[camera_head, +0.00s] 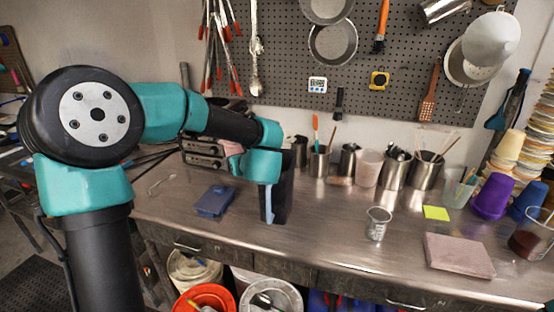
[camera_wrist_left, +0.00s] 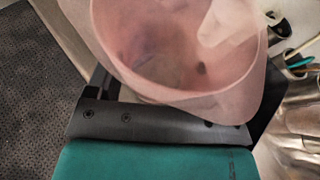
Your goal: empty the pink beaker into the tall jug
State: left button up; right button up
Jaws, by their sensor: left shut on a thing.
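The pink beaker (camera_wrist_left: 175,75), translucent, fills the top of the left wrist view, its wide mouth facing the camera. A small dark spot shows inside; I cannot tell what it is. My left gripper (camera_wrist_left: 165,105) is shut on the beaker. In the head view only a pink sliver of the beaker (camera_head: 233,152) shows beside my teal wrist, which hides the rest. My right gripper is not in view.
A blue box (camera_head: 213,201) lies left of the jug. A small clear beaker (camera_head: 377,224), a pinkish slab (camera_head: 459,254) and a yellow note (camera_head: 436,213) are to the right. Metal tool cups (camera_head: 395,170) line the back. The bench between jug and clear beaker is free.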

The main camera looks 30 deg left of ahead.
pick_arm(q)
jog(key=shift+r, duration=3.05)
jog(key=shift+w+d, duration=0.1)
